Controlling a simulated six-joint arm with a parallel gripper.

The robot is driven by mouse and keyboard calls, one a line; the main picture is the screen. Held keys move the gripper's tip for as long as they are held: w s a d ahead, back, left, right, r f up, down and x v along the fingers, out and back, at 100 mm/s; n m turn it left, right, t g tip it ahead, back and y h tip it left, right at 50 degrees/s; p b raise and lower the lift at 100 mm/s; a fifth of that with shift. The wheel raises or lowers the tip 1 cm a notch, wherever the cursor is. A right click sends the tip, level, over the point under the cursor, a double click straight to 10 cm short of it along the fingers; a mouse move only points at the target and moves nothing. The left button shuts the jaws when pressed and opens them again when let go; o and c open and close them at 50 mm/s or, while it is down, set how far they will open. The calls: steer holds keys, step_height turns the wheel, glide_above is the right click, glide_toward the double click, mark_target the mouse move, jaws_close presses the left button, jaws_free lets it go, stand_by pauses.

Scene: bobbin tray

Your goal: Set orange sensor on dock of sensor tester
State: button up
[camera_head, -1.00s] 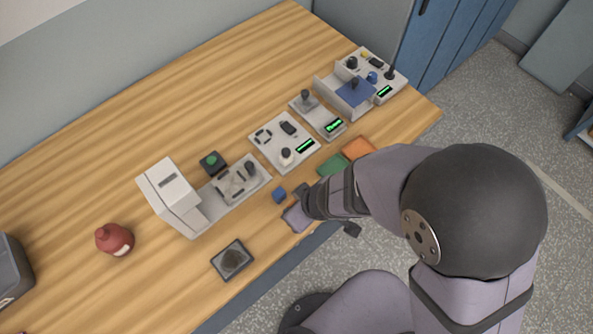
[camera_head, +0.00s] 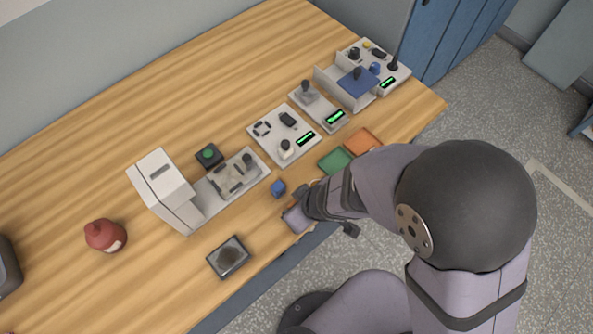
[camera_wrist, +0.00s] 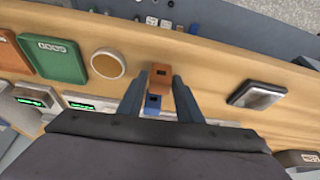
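The orange sensor (camera_wrist: 161,74) is a small block between my fingertips in the wrist view, with both fingers close against its sides. In the head view, only a small orange patch (camera_head: 291,204) shows beside my gripper (camera_head: 296,211). My gripper (camera_wrist: 160,82) appears shut on it near the table's front edge. Its height above the table is unclear. A blue block (camera_head: 278,188) stands just toward the devices; it also shows in the wrist view (camera_wrist: 153,103). Several pale devices line the table, including one with a green display (camera_head: 284,137). I cannot tell which is the sensor tester.
A green tray (camera_head: 335,160) and an orange tray (camera_head: 362,142) lie right of the gripper. A round tan disc (camera_wrist: 108,63) lies near the green tray. The back table is clear.

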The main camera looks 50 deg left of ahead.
steer(key=shift+o, duration=0.6)
steer(key=p+v, duration=0.5)
steer(key=v, duration=0.2)
steer(key=shift+r, duration=0.2)
steer(key=shift+d, duration=0.1)
